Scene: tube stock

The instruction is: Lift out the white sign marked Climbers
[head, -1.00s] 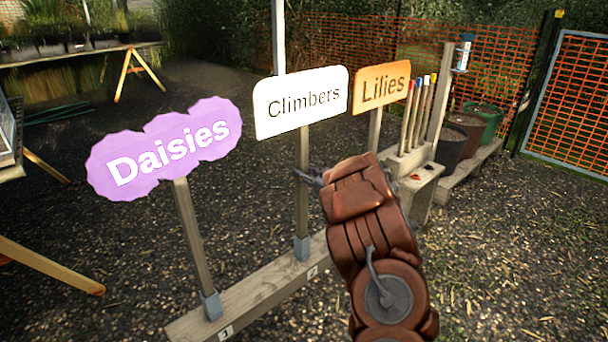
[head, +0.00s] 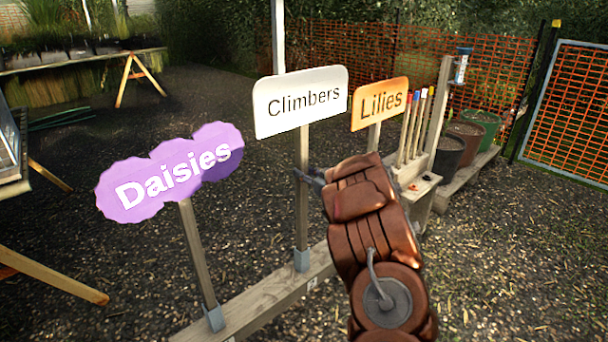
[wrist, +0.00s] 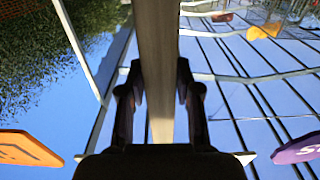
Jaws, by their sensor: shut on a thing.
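The white sign marked Climbers (head: 300,101) stands upright on a wooden post in the middle of the head view. My gripper (head: 308,179) is shut on this post, below the board. In the wrist view the post (wrist: 157,70) runs between the two fingers of my gripper (wrist: 160,95). The post's lower end meets a grey socket (head: 301,260) on the wooden beam (head: 262,304). I cannot see how deep the post sits in it.
The purple Daisies sign (head: 170,172) stands to the left on the same beam. The orange Lilies sign (head: 380,103) is close on the right, behind my wrist. Colored stakes (head: 413,125), pots (head: 482,128) and an orange mesh fence (head: 570,105) lie beyond.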

